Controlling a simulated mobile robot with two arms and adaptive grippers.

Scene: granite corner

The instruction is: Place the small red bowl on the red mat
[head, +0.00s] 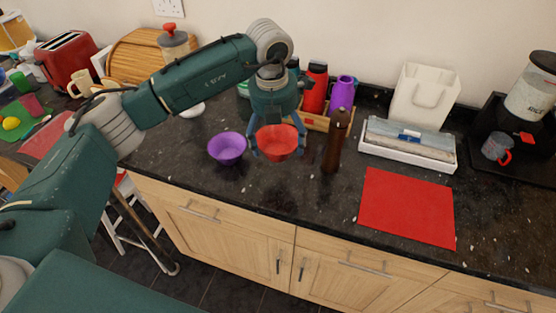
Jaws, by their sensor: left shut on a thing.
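The small red bowl (277,145) is in the middle of the head view, at the left gripper's fingertips. My left gripper (277,150) points down and is shut on the red bowl, with a finger on either side of it. I cannot tell whether the bowl is still touching the counter. The red mat (405,206) lies flat and bare on the dark counter to the right, near the front edge. My right gripper does not show.
A purple bowl (227,147) stands just left of the red bowl. A tall brown mill (335,142) stands between the red bowl and the mat. A white tray (407,145) lies behind the mat. Bottles (315,90) in a wooden holder stand behind the gripper.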

